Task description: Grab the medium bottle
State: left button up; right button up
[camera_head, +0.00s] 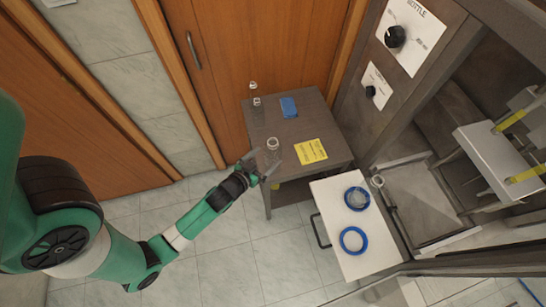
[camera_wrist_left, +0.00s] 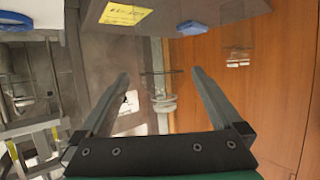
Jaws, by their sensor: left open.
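Three clear glass bottles stand on the small brown table (camera_head: 318,128). The nearest and biggest-looking bottle (camera_head: 273,145) is at the table's left front; two smaller-looking ones, a middle bottle (camera_head: 257,102) and a far bottle (camera_head: 253,86), stand behind it. I cannot tell from size alone which is the medium one. My left gripper (camera_head: 268,165) is open beside the nearest bottle. In the left wrist view a clear bottle with a pale ringed neck (camera_wrist_left: 164,103) shows between the spread fingers (camera_wrist_left: 160,82), not gripped. My right gripper is out of view.
A blue object (camera_head: 289,107) and a yellow label (camera_head: 311,151) lie on the table. A white-topped stand (camera_head: 335,215) with two blue rings (camera_head: 354,240) is at the front right. A grey machine with a knob panel (camera_head: 410,35) stands at the right. A wooden door (camera_head: 265,45) is behind.

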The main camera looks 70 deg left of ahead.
pick_arm(q)
jog(key=x, duration=0.5)
jog(key=shift+w+a+f+b, duration=0.1)
jog(key=shift+w+a+b, duration=0.15)
jog(key=shift+a+b, duration=0.1)
jog(key=c, duration=1.1)
